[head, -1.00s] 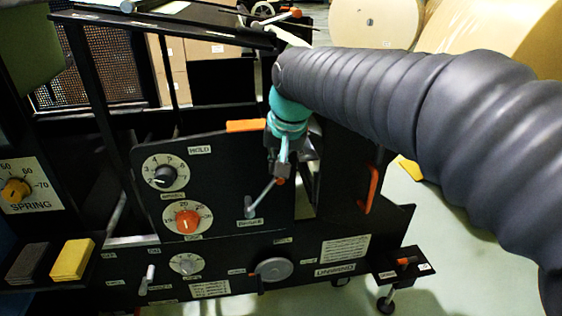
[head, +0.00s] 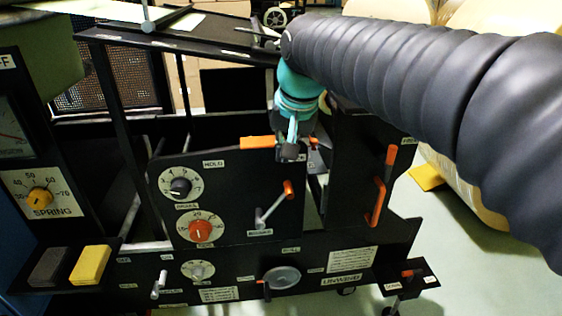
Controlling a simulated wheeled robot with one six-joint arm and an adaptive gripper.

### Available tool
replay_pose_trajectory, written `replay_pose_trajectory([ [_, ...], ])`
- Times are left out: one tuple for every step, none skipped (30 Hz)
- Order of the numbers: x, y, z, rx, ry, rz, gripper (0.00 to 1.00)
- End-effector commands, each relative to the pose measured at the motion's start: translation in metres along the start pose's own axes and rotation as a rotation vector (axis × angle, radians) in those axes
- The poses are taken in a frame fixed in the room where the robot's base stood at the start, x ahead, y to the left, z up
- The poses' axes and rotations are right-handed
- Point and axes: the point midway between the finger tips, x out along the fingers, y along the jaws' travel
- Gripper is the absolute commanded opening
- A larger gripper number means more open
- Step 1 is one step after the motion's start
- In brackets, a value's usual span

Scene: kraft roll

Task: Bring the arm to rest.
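My arm, in a dark ribbed sleeve, reaches in from the right across the upper part of the head view. Its teal wrist points down in front of the black machine panel (head: 240,185). My gripper (head: 291,151) is at the lower end of the wrist, small and dark, and I cannot make out whether its fingers are open or shut. Nothing is seen hanging from it. A grey lever with an orange grip (head: 289,189) slants up to the right on the panel, below my gripper and apart from it in the picture.
Yellow (head: 91,265) and dark (head: 49,267) blocks sit on a shelf at lower left. Pale floor is clear at lower right.

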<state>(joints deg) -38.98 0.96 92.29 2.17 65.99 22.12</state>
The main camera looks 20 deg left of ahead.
Motion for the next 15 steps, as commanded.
replay_pose_trajectory([
  [-0.011, 0.001, -0.001, 0.001, 0.005, -0.002, 0.00],
  [-0.016, 0.002, -0.001, 0.001, 0.003, -0.001, 0.00],
  [-0.021, 0.002, -0.001, 0.001, 0.003, -0.001, 0.00],
  [-0.025, 0.003, -0.001, 0.001, 0.003, -0.001, 0.00],
  [-0.029, 0.003, -0.001, 0.001, 0.002, -0.001, 0.00],
  [-0.033, 0.003, -0.001, 0.001, 0.003, -0.001, 0.00],
  [-0.035, 0.004, -0.001, 0.000, 0.002, -0.001, 0.00],
  [-0.037, 0.004, -0.001, 0.000, 0.002, -0.001, 0.00],
  [-0.040, 0.004, -0.001, 0.000, 0.001, -0.001, 0.00],
  [-0.041, 0.004, -0.001, -0.002, 0.001, -0.001, 0.00],
  [-0.042, 0.004, -0.001, -0.007, 0.001, -0.001, 0.00],
  [-0.043, 0.004, -0.002, -0.018, 0.005, -0.002, 0.00],
  [-0.043, 0.004, -0.003, -0.030, 0.011, -0.005, 0.00],
  [-0.043, 0.003, -0.005, -0.047, 0.021, -0.007, 0.00],
  [-0.035, 0.004, -0.004, -0.074, 0.022, -0.005, 0.00],
])
